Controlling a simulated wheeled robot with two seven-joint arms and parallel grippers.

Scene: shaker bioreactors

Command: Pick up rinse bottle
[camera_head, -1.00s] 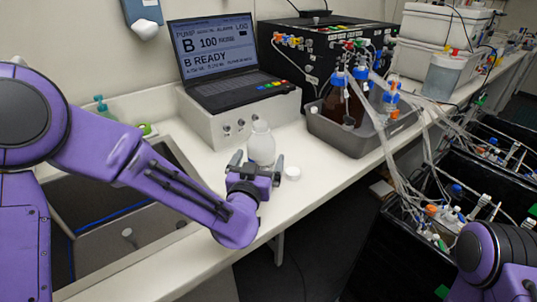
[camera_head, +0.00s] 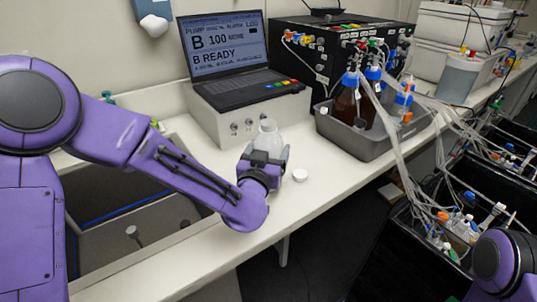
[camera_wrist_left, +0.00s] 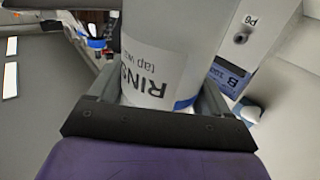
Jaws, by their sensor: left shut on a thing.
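The rinse bottle (camera_head: 268,136) is a white, translucent bottle standing on the bench in front of the laptop's box. In the left wrist view the bottle (camera_wrist_left: 155,50) fills the space between the fingers, and its label reads "RINS" and "tap wa". My left gripper (camera_head: 266,160) is shut on the bottle's body, with a finger on each side. The bottle looks upright; its base is hidden behind the gripper.
A laptop (camera_head: 228,60) sits on a white box (camera_head: 240,115) behind the bottle. A grey tray (camera_head: 365,143) with brown bottles and tubing stands to the right. The sink (camera_head: 140,250) is at the left. The bench front edge is near the gripper.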

